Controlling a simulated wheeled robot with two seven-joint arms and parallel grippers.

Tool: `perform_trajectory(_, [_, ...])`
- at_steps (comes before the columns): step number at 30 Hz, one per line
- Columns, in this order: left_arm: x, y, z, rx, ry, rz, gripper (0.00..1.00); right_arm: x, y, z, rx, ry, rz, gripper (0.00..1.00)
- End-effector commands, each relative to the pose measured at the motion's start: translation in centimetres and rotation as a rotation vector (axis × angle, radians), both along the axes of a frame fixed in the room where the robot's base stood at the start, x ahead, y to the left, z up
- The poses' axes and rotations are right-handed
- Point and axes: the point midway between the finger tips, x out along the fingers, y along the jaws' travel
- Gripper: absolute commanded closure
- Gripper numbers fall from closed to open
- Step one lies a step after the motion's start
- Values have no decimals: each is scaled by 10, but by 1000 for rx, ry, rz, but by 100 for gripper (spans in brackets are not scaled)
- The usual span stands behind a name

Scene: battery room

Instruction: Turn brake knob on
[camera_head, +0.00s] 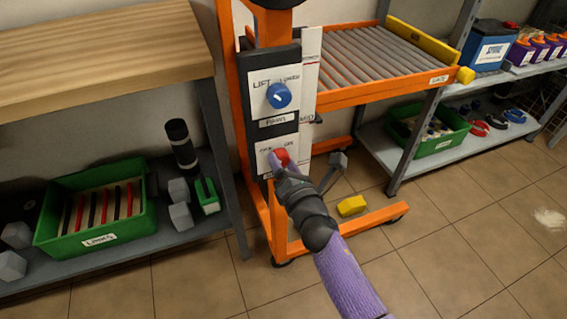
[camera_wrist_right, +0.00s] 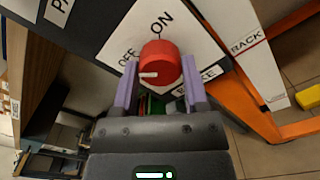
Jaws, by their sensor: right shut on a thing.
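The red brake knob (camera_head: 281,156) sits on a white plate low on the cart's dark upright panel. In the right wrist view the knob (camera_wrist_right: 160,62) lies between the two purple fingers of my right gripper (camera_wrist_right: 160,88), which is shut on it. The plate reads OFF to the left of the knob, ON above it and BRAKE to its lower right, partly hidden by a finger. A short white mark on the knob points left in that view. In the head view my right gripper (camera_head: 276,162) reaches the knob from below. My left gripper is not in view.
A blue knob (camera_head: 279,95) is above the red one on the panel. The orange cart (camera_head: 391,217) has a roller top (camera_head: 360,60). A wooden bench (camera_head: 100,50) stands left, with a green bin (camera_head: 143,207) below. A yellow block (camera_head: 352,206) is near the cart's base.

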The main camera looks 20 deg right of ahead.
Motion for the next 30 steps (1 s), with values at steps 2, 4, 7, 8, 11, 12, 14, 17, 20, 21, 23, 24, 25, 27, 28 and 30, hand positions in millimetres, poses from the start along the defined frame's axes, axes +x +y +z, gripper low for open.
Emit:
perform_trajectory(2, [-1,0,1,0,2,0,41,0,0,0,16,2,0,100])
perform_trajectory(4, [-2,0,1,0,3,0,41,0,0,0,38,3,0,100])
perform_trajectory(7, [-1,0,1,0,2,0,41,0,0,0,90,5,-1,100])
perform_trajectory(8, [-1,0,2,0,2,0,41,0,0,0,110,5,-2,100])
perform_trajectory(11, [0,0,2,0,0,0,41,0,0,0,186,8,-1,100])
perform_trajectory(12, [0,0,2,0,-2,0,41,0,0,0,223,9,-1,100])
perform_trajectory(14, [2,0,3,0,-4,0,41,0,0,0,278,12,-1,100])
perform_trajectory(17, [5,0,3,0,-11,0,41,0,0,0,374,15,-1,100])
perform_trajectory(20, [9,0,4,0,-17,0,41,0,0,0,470,18,-1,100])
perform_trajectory(21, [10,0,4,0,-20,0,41,0,0,0,507,19,-1,100])
perform_trajectory(23, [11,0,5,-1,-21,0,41,0,0,0,565,21,-1,100])
perform_trajectory(24, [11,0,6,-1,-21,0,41,0,0,0,603,23,-1,100])
perform_trajectory(25, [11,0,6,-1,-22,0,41,0,0,0,632,24,-1,100])
perform_trajectory(27, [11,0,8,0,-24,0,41,0,0,0,698,26,-1,100])
perform_trajectory(28, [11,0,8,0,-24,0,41,0,0,0,726,27,-1,100])
perform_trajectory(30, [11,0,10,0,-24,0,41,0,0,0,792,29,-1,100])
